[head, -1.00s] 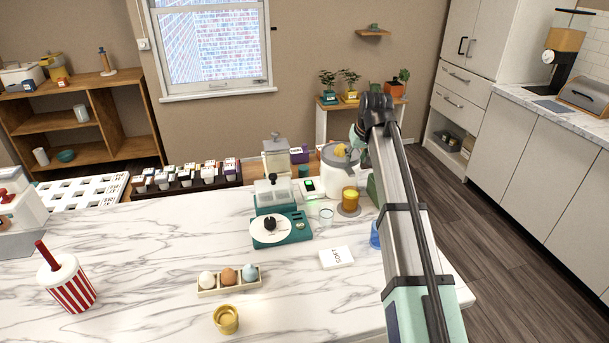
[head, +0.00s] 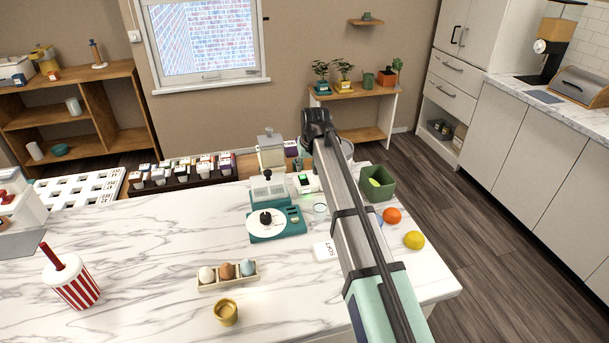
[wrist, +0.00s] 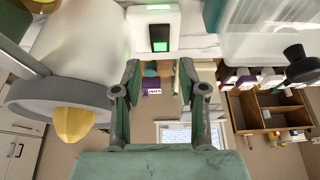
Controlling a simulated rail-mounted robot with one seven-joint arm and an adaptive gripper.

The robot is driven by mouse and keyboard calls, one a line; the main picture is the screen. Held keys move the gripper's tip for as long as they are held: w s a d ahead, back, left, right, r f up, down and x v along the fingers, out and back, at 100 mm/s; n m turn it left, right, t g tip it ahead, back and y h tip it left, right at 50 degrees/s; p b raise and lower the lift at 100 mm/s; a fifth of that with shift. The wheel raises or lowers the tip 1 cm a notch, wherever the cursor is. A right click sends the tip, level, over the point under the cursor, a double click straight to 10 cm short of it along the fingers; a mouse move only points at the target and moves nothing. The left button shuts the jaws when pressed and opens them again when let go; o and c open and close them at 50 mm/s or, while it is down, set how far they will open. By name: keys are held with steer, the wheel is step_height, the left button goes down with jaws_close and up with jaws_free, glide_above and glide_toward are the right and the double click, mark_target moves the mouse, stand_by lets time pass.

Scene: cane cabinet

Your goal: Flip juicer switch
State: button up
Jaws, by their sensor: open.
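The juicer (wrist: 85,50) fills the left of the wrist view, seen upside down, with a white body, grey bowl and yellow cone. In the head view my arm covers most of it; only part of its rim (head: 347,148) shows. A white switch box (wrist: 140,42) with a dark rocker and a green lit strip is beside the juicer. The box also shows in the head view (head: 304,184), just left of my arm. My gripper (wrist: 160,76) is open and empty, its green fingers apart, with the box beyond them in the picture. I cannot tell whether it touches anything.
A teal appliance with a white round plate (head: 268,226) and a clear-topped container (head: 270,150) stand left of my arm. A green bin (head: 376,185), an orange (head: 392,215) and a yellow fruit (head: 414,240) are to the right.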

mark_target(304, 180)
steer(key=p+x, duration=0.1)
steer(key=x, duration=0.7)
steer(key=shift+c, duration=0.4)
